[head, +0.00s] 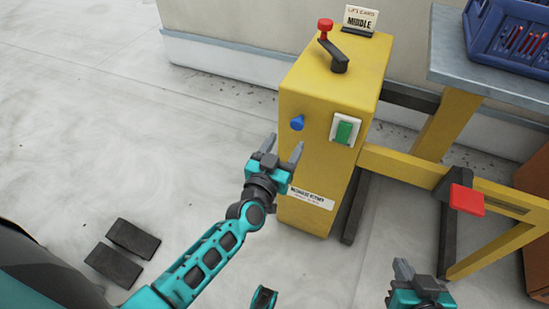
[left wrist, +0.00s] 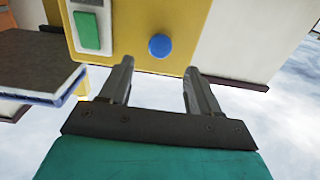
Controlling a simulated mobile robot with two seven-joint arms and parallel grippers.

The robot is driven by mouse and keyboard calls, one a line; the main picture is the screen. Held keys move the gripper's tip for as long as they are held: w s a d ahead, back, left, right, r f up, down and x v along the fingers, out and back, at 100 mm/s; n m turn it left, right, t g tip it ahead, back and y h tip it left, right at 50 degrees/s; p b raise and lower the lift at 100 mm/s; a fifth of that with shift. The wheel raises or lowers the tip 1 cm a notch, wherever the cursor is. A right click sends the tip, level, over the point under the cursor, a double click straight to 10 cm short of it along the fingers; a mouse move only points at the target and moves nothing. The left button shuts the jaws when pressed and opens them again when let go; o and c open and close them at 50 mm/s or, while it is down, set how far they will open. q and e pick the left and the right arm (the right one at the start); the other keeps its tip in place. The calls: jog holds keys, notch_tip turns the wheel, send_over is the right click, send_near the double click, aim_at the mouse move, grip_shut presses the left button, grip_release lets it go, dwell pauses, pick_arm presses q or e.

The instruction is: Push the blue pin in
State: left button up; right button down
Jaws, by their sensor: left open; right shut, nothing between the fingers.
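The blue pin (head: 297,123) sticks out from the front face of the yellow cabinet (head: 312,175), left of a green button (head: 344,132). In the left wrist view the round blue head of the pin (left wrist: 160,45) shows beyond the fingertips, about midway between them. My left gripper (head: 283,146) is open and empty, just below the pin and in front of the cabinet. It appears apart from the pin. My right gripper (head: 405,270) is shut and empty at the bottom right, well away from the pin.
A crank with a red knob (head: 325,25) and a card reading MIDDLE (head: 360,18) are on the cabinet top. A yellow frame with a red pedal-like plate (head: 467,199) stands right. A blue crate (head: 507,40) sits on a grey tabletop (head: 450,68). Two dark blocks lie on the floor.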

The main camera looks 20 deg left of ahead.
pick_arm(q)
jog(key=s, duration=0.6)
jog(key=shift+p, duration=0.45)
pick_arm(e)
jog(key=shift+r, duration=0.55)
pick_arm(q)
jog(key=shift+a, duration=0.1)
pick_arm(e)
jog(key=shift+d, duration=0.1)
pick_arm(q)
jog(key=shift+s, duration=0.1)
jog(key=s+d+f+m+g+h, duration=0.1)
jog(key=s+f+m+g+h, duration=0.15)
jog(key=s+g, duration=0.65)
jog(key=s+a+r+t+y+p, duration=0.1)
jog(key=s+a+r+p, duration=0.1)
jog(key=r+p, duration=0.5)
jog(key=s+p, duration=0.1)
jog(key=p, duration=0.5)
jog(key=shift+a+r+t, duration=0.2)
jog(key=shift+r+t, duration=0.2)
pick_arm(e)
jog(key=s+d+r+h, duration=0.1)
jog(key=d+r, duration=0.2)
jog(key=r, duration=0.5)
jog(key=shift+s+r, duration=0.25)
jog(key=shift+r, duration=0.1)
